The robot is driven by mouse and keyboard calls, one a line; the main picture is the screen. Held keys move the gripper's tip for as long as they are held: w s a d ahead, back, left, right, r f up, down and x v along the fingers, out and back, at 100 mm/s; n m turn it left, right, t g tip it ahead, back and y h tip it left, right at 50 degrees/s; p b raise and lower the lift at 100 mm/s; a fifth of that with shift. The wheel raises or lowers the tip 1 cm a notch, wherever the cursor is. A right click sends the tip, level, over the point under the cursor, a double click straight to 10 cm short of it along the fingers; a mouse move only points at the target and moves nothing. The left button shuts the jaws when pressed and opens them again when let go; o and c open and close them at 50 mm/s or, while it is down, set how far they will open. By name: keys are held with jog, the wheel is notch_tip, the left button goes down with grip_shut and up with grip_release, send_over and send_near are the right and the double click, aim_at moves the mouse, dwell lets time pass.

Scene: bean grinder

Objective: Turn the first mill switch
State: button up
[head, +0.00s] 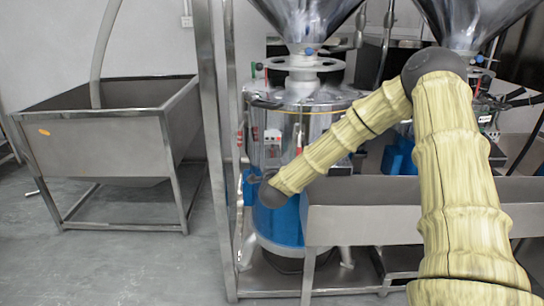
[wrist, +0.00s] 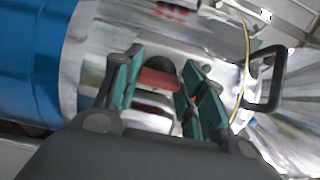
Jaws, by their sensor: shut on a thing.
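The first mill is a shiny steel drum (head: 328,128) on a blue base (head: 280,220), in the middle of the head view. Small red and dark controls (head: 272,140) show on its front. In the wrist view my gripper (wrist: 160,70) has its green-padded fingers on either side of a red and black mill switch (wrist: 157,80) and is shut on it. The pads partly hide the switch, and its turn angle is hard to tell. In the head view I cannot make out the fingers; my arm reaches across the mill's front.
A steel trough (head: 365,192) stands in front of the mill, beneath my arm. A steel frame post (head: 212,130) rises left of the mill. A large steel bin (head: 100,125) stands further left, with free floor (head: 110,265) before it. A black handle (wrist: 268,78) shows right of my fingers.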

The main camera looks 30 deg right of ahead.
dwell(0.5)
jog(key=o, duration=1)
jog(key=v, duration=1.2)
jog(key=shift+f, duration=0.1)
